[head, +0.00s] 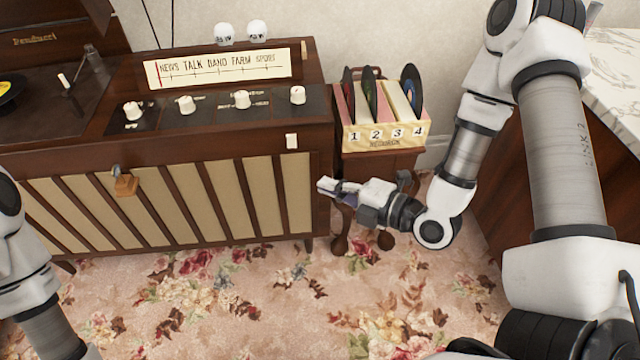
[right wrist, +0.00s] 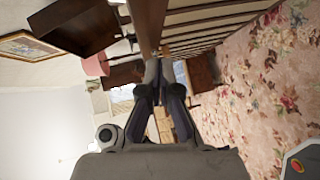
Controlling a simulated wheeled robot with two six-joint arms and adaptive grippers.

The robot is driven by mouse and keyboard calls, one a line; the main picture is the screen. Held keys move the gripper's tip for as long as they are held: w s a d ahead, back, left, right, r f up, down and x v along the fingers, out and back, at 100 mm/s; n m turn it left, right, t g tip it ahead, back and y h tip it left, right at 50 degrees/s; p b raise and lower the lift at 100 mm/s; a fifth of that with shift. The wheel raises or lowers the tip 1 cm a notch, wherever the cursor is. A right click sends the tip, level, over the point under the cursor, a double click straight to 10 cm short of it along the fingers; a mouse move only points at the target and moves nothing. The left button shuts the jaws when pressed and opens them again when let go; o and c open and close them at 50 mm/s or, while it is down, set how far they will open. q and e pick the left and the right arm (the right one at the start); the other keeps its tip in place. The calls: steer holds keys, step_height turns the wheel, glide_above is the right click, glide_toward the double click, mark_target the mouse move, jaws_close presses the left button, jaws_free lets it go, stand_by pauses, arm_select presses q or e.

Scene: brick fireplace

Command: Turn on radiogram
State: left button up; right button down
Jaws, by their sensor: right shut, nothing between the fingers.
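The radiogram (head: 165,150) is a brown wooden cabinet on the left and centre of the head view, with a slatted cream front. Its top carries a dial strip (head: 222,67) and a row of several white knobs (head: 241,99). A small white switch (head: 291,141) sits on the upper front edge at the right end. My right gripper (head: 322,187) is shut and empty, below and right of the switch, by the cabinet's right front corner. In the right wrist view its fingers (right wrist: 163,82) are together beside the slatted front (right wrist: 205,22). My left gripper is out of view.
A small stand right of the radiogram holds a record rack (head: 385,135) with numbered slots. A padlock-like piece (head: 124,185) hangs on the slatted front. A marble-topped cabinet (head: 610,75) stands at the right. The floral carpet (head: 230,310) in front is clear.

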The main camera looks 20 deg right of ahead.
mark_target(292, 141)
arm_select(q)
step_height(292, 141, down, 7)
steer(key=b, duration=0.4)
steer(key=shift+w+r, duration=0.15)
arm_select(e)
steer(key=w+d+f+t, duration=0.1)
steer(key=d+f, duration=0.1)
steer(key=shift+w+d+f+m+t, duration=0.1)
steer(key=shift+w+d+m+t, duration=0.2)
steer(key=shift+w+m+t, duration=0.1)
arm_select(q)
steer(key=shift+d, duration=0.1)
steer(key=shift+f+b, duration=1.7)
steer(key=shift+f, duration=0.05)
arm_select(e)
steer(key=shift+w+d+x, duration=0.25)
steer(key=shift+d+x, duration=0.2)
steer(key=shift+x, duration=1.7)
steer(key=shift+w+d+x, duration=0.25)
steer(key=shift+d+x, duration=0.15)
steer(key=shift+x, duration=1.7)
steer(key=shift+w+d+x, duration=0.2)
steer(key=shift+d+x, duration=0.25)
steer(key=shift+x, duration=1.7)
steer(key=shift+f, duration=0.15)
